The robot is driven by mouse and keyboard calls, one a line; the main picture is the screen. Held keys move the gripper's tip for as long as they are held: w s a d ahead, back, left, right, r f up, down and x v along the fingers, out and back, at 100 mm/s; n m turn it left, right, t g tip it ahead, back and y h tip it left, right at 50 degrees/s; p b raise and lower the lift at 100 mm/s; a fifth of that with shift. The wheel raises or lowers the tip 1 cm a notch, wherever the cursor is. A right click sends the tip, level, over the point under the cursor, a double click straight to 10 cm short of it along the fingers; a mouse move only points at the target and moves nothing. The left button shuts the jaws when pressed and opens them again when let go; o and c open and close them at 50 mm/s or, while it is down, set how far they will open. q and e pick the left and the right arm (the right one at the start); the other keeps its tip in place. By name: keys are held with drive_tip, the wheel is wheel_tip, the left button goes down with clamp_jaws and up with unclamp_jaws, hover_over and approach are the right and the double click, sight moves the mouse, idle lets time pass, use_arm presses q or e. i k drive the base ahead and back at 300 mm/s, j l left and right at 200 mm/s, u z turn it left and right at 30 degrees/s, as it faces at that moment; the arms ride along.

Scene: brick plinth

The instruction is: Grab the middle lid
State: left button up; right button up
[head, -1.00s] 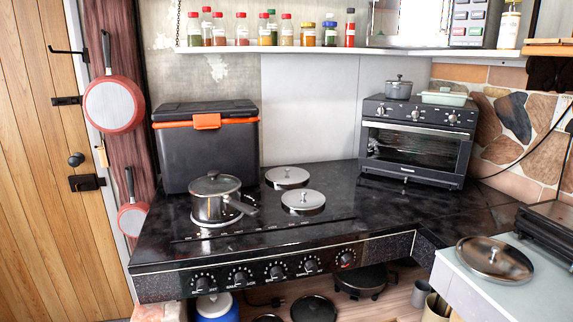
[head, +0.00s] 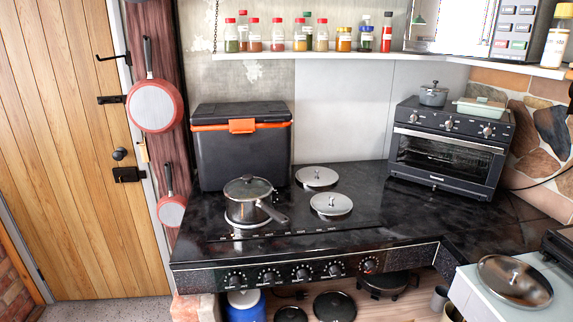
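A round steel lid with a knob (head: 331,205) lies on the right front part of the black stove top (head: 360,235). A second steel lid (head: 316,177) lies just behind it and slightly left. A glass lid (head: 248,187) sits on the steel saucepan (head: 247,207) to their left. A larger steel lid (head: 514,281) lies on the white counter (head: 475,293) at the lower right. Neither of my grippers is in view.
A black cooler with an orange latch (head: 241,126) stands behind the saucepan. A toaster oven (head: 445,150) stands at the back right. Spice jars (head: 300,42) line a shelf above. The stove top between lids and oven is clear.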

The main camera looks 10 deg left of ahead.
sight(247, 188)
drive_tip(key=i, duration=1.3)
